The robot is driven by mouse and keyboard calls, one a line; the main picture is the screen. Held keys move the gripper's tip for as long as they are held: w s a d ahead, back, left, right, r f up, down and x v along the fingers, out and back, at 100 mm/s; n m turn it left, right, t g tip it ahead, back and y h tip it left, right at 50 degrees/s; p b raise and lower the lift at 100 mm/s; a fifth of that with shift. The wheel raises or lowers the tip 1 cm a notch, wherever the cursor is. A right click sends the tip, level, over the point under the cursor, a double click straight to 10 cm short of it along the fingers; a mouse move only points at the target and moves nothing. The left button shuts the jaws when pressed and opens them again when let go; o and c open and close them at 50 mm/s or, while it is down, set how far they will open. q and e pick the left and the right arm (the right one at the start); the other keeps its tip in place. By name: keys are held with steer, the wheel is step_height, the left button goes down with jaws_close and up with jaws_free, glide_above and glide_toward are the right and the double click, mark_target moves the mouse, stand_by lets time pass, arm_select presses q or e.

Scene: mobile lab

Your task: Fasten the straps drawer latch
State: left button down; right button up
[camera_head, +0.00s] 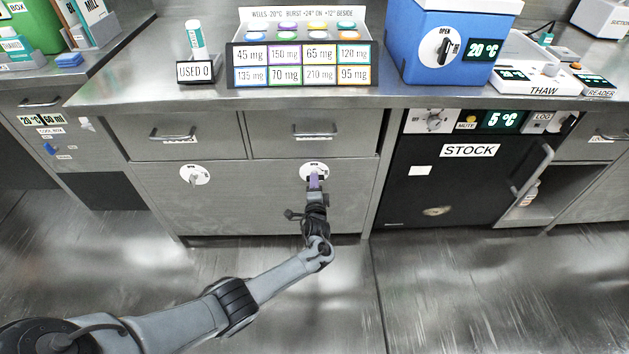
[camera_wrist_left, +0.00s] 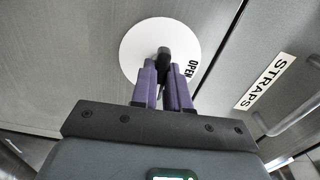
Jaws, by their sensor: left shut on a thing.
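The straps drawer latch shows in the left wrist view as a white disc (camera_wrist_left: 135,52) with a dark knob (camera_wrist_left: 163,54) and the word OPEN on its rim. In the head view the disc (camera_head: 305,170) sits below the right-hand drawer (camera_head: 280,146) of the middle cabinet. My left gripper (camera_head: 314,178) is at the latch, its purple fingers (camera_wrist_left: 164,72) shut on the knob. The fingers hide part of the knob, and its exact turn is hard to tell. The STRAPS label (camera_wrist_left: 267,82) is beside a bar handle (camera_wrist_left: 290,122). My right gripper is not in view.
A similar latch (camera_head: 194,176) sits to the left, below another shut drawer (camera_head: 160,150). The black STOCK fridge (camera_head: 440,185) stands to the right. The counter (camera_head: 280,98) above holds a labelled rack and a blue box (camera_head: 420,75). The floor in front is clear.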

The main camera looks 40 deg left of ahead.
arm_select(q)
steer(key=shift+m, duration=0.5)
steer(key=c, duration=1.1)
jaws_free()
steer(key=p+v, duration=0.4)
steer(key=v, duration=0.6)
steer(key=shift+s+d, duration=0.25)
steer(key=shift+d, duration=0.05)
